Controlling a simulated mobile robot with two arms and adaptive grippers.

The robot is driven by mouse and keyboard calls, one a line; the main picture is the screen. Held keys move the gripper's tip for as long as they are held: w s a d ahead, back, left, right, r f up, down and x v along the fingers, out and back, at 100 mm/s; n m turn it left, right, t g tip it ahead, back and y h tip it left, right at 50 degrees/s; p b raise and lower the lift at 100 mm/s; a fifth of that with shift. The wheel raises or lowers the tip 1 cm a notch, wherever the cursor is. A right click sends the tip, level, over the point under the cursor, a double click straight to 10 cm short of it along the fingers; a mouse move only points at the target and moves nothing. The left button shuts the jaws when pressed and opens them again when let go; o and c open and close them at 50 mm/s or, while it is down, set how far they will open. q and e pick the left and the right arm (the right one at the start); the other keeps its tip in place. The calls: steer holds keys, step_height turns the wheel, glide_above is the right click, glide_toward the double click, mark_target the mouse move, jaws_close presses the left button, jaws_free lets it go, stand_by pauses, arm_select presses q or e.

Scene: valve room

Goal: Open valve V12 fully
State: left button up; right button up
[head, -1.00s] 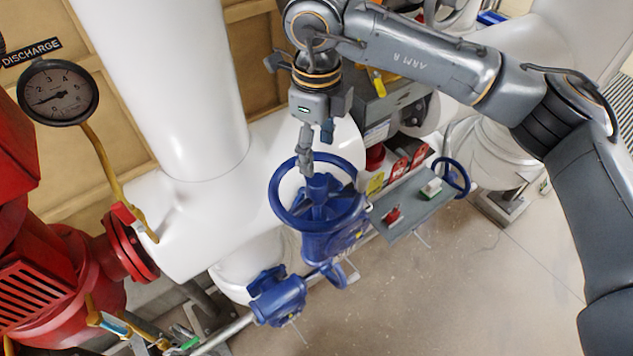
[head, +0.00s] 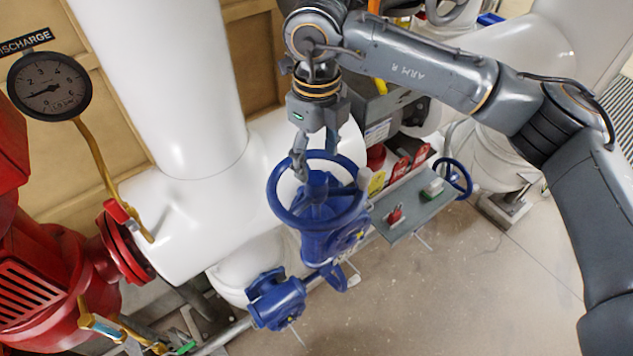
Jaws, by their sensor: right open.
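The large blue valve handwheel (head: 283,208) stands in the middle of the head view on a blue valve body (head: 322,247). I cannot read a V12 label on it. My right gripper (head: 315,166) is pointed down over the wheel's far rim, with its fingers spread apart and nothing held between them. One finger overlaps the rim at the upper left; I cannot tell whether it touches. A pale piece shows at the rim's right side. My left gripper is out of view.
A grey shelf (head: 408,212) with small red and white items is right of the wheel. A smaller blue handwheel (head: 461,188) lies beyond. A white pipe (head: 165,90), red machinery (head: 60,265) and a discharge gauge (head: 48,86) are left. The floor at lower right is clear.

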mark_target(317, 178)
steer(key=m+b, duration=0.1)
steer(key=m, duration=0.2)
steer(key=shift+f, duration=0.2)
steer(key=shift+r+m+b, duration=0.15)
steer(key=shift+m+b, duration=0.25)
steer(key=shift+m, duration=0.7)
steer(key=m+b, duration=0.2)
steer(key=m, duration=0.1)
steer(key=m+b, duration=0.1)
steer(key=m, duration=0.2)
steer(key=shift+m, duration=0.9)
step_height(317, 178, down, 7)
steer(key=b, duration=0.7)
steer(key=shift+s, duration=0.1)
